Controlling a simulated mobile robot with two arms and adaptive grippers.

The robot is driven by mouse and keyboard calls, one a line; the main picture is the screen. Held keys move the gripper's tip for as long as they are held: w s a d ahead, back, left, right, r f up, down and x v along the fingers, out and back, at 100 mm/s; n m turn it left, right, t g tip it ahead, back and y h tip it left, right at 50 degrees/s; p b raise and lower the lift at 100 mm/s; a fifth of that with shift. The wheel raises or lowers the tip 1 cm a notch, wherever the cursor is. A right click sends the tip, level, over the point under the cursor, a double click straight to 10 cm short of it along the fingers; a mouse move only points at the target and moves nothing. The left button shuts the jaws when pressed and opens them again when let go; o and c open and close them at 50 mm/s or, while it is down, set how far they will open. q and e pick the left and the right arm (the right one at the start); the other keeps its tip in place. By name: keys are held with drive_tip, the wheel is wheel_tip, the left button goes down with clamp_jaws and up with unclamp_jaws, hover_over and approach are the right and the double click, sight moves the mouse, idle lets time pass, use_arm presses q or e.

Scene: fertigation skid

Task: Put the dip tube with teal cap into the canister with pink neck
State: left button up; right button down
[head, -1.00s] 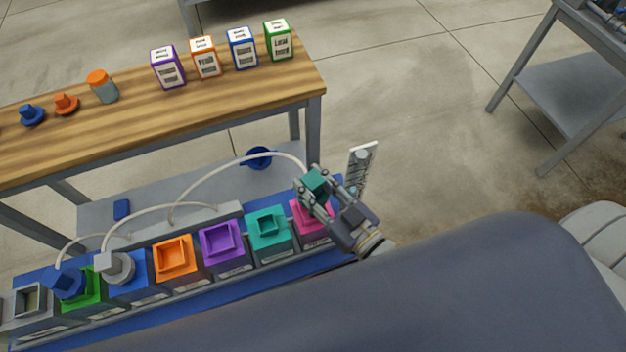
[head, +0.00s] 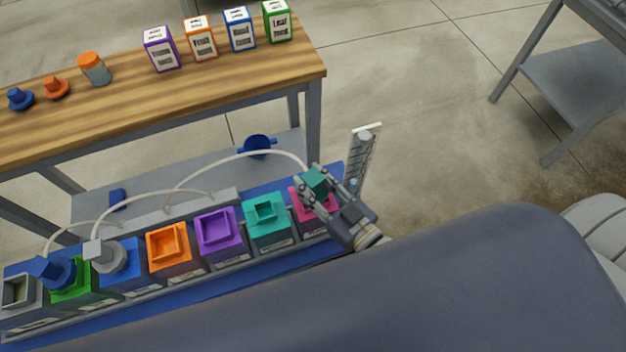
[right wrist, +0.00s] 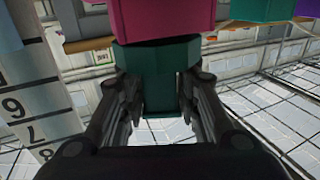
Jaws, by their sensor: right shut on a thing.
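My right gripper (head: 318,188) is shut on the teal cap (head: 316,181) of the dip tube, over the canister with pink neck (head: 300,206). A pale hose runs left from the cap. In the right wrist view my right gripper (right wrist: 160,100) has the teal cap (right wrist: 158,60) between its fingers, and the cap's wide flange is right against the pink neck (right wrist: 160,16). No tube shows between cap and neck; whether it is inside the neck is hidden. My left gripper is not in view.
Canisters with teal (head: 267,222), purple (head: 218,232) and orange (head: 169,247) necks stand in a row to the left. A graduated white column (head: 360,160) stands close right of the gripper. A wooden bench (head: 200,98) with labelled boxes is behind.

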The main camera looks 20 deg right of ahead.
drive_tip(key=c, duration=1.1)
unclamp_jaws()
drive_tip(key=v, duration=1.2)
